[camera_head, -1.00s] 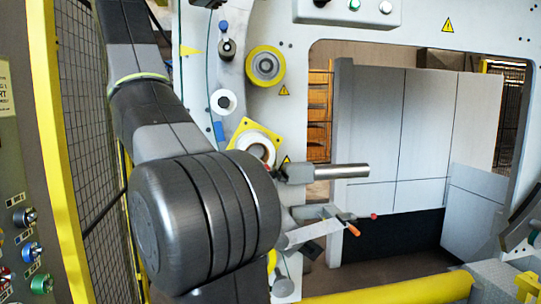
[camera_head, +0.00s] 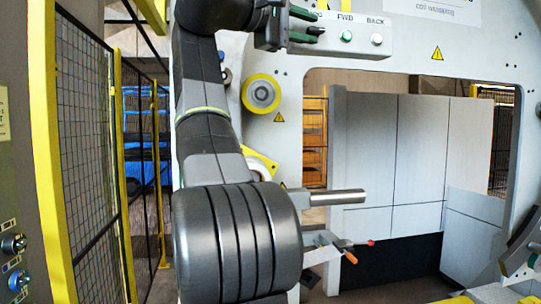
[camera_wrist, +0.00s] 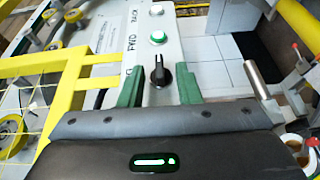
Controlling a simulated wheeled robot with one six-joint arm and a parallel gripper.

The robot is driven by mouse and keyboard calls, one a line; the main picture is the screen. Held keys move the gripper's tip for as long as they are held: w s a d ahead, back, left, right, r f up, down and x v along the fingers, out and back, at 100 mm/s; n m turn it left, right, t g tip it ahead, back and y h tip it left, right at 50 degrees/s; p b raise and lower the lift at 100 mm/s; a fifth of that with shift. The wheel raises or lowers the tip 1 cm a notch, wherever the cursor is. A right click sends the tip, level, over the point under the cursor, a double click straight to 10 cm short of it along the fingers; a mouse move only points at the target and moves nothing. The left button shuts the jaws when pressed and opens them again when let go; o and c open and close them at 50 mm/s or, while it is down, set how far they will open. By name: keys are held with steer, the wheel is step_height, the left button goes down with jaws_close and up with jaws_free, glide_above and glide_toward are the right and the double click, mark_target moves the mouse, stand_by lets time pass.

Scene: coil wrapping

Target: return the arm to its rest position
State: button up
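My arm (camera_head: 213,150) rises through the left middle of the head view, with its large dark joint near the bottom. My gripper (camera_head: 308,24) is at the top, in front of the left end of the white button panel (camera_head: 410,30). In the wrist view its two green fingers stand apart around an empty gap (camera_wrist: 160,74). A black selector knob (camera_wrist: 158,72) shows beyond that gap on the panel. I cannot tell whether the fingers touch the panel.
A yellow roller (camera_head: 261,93) and a metal rod (camera_head: 336,196) are on the machine frame right of my arm. An orange-tipped lever (camera_head: 350,257) is below the rod. A yellow-framed mesh fence (camera_head: 90,130) stands at the left. A large opening lies right.

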steer(key=shift+x, duration=0.75)
